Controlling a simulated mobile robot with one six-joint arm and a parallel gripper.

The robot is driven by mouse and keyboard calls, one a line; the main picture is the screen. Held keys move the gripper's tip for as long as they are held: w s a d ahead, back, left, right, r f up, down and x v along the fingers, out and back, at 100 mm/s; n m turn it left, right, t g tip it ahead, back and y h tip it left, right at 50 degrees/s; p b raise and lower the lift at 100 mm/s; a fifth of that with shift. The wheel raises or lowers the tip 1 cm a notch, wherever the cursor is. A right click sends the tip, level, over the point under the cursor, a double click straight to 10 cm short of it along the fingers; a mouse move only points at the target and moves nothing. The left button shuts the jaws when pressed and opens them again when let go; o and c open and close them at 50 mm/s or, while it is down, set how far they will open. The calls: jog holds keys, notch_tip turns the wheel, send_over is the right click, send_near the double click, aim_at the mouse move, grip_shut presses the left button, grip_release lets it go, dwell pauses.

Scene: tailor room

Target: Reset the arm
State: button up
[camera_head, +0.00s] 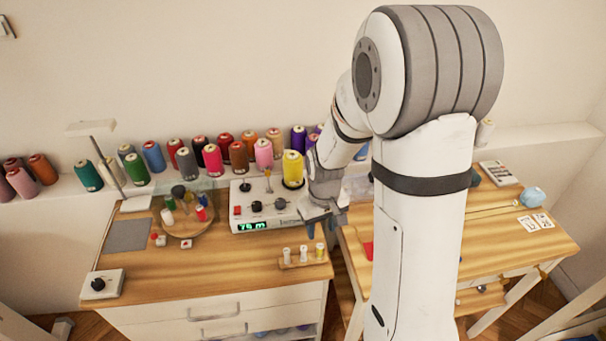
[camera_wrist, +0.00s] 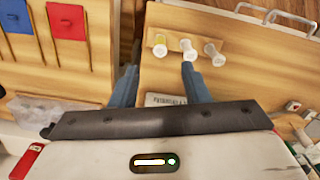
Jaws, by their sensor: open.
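My arm (camera_head: 425,200) rises at the right of centre in the head view and bends down toward the gap between two wooden tables. My gripper (camera_head: 318,224) hangs over the right edge of the left table, beside the control box. In the wrist view my gripper (camera_wrist: 158,78) shows two blue-grey fingers spread apart with nothing between them. A wooden rack with small spools (camera_head: 302,258) lies just below and left of the gripper. The wrist view shows this rack (camera_wrist: 175,43) beyond the fingertips. Part of the right table is hidden behind my arm.
The control box (camera_head: 265,208) has a green display and a yellow thread cone (camera_head: 293,167). A round wooden stand (camera_head: 187,216) holds small spools. Thread cones line the wall ledge. Red and blue pieces (camera_wrist: 67,20) lie on the right table. A gap separates the tables.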

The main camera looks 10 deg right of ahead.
jog(key=s+d+r+m+t, duration=0.1)
jog(key=s+r+m+t, duration=0.2)
jog(key=s+r, duration=1.1)
jog(key=v, duration=0.4)
jog(key=shift+w+d+r, duration=0.2)
jog(key=shift+w+d, duration=0.05)
jog(key=shift+d, duration=0.05)
